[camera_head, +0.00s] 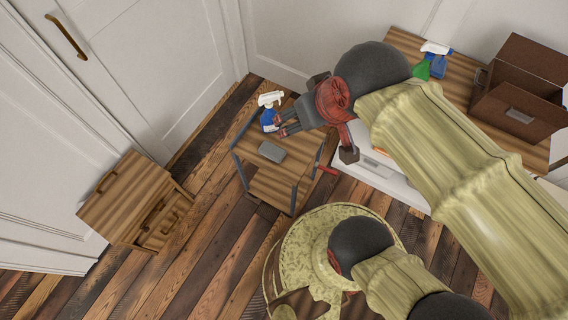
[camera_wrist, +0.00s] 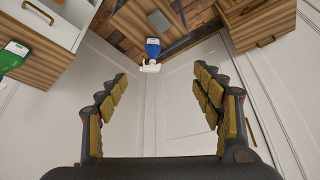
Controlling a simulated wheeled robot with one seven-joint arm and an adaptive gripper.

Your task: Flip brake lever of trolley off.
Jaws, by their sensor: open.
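The trolley (camera_head: 262,178) stands on the plank floor, with wooden shelves and a dark metal frame. A small red lever (camera_head: 327,170) sticks out at its right side; I take it for the brake lever, but its on or off position is too small to tell. A blue and white spray bottle (camera_head: 268,112) and a grey block (camera_head: 271,151) are on the trolley. My gripper (camera_head: 280,125) is open and empty, above the trolley's far end near the bottle, apart from the lever. The wrist view shows the trolley (camera_wrist: 135,22) and the bottle (camera_wrist: 152,50) beyond my spread fingers; the lever does not show there.
A wooden cabinet (camera_head: 125,195) with partly open drawers stands at left. At right, a wooden-topped sideboard (camera_head: 405,45) carries a brown open-lidded box (camera_head: 515,115) and green (camera_head: 422,69) and blue spray bottles (camera_head: 437,64). White walls and a door (camera_head: 140,65) close off the back.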

